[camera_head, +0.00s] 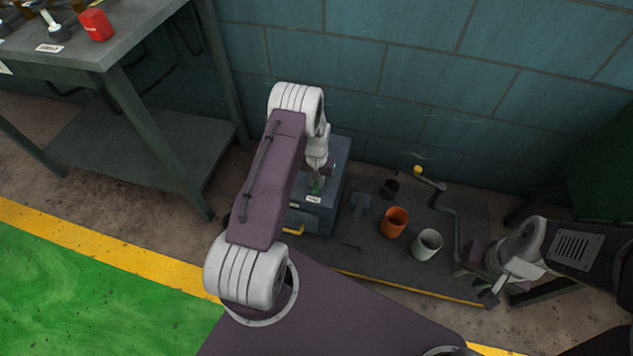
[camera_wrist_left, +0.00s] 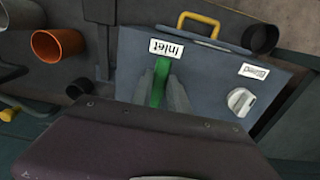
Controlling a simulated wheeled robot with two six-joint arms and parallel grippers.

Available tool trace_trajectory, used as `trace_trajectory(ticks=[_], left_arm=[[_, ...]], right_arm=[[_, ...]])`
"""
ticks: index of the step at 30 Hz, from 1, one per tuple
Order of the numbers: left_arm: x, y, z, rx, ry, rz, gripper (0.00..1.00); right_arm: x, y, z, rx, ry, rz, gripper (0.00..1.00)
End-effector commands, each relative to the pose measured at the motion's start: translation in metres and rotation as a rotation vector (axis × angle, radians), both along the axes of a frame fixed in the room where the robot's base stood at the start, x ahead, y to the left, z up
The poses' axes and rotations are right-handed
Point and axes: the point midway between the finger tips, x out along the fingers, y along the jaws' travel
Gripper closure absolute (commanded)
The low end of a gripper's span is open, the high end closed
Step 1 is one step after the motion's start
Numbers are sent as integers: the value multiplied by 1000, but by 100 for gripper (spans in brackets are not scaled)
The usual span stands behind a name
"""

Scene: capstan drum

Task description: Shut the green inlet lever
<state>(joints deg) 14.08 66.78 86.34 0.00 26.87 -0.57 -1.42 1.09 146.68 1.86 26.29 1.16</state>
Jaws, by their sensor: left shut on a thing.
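The green inlet lever (camera_wrist_left: 160,82) stands beside the white Inlet label (camera_wrist_left: 167,48) on top of a grey-blue box (camera_wrist_left: 210,70). In the wrist view the lever points up toward the label. In the head view only a small green part of the lever (camera_head: 316,188) shows below my left wrist. My left gripper (camera_wrist_left: 172,92) is shut on the lever, with its grey fingers against it. My right gripper (camera_head: 490,288) is at the right, far from the box, near the dark bench's right end. I cannot tell its jaw opening.
A white Bleed knob (camera_wrist_left: 241,101) is on the same box, with a yellow handle (camera_wrist_left: 198,22) at its edge. An orange cup (camera_head: 394,222), a white cup (camera_head: 427,244) and a crank with a yellow knob (camera_head: 418,170) stand to the right. A grey table (camera_head: 110,50) is at the left.

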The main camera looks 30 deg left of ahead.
Motion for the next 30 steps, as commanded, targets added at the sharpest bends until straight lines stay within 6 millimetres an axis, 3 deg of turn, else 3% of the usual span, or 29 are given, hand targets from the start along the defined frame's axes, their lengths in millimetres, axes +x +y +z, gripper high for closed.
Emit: trace_trajectory(ticks=[20, 30], left_arm=[[0, -1, 1, 0, 0, 14, 100], [3, -8, 3, 0, 0, 193, 100]], right_arm=[[0, 0, 2, 0, 0, 0, 64], [0, 0, 14, 0, 0, 0, 64]])
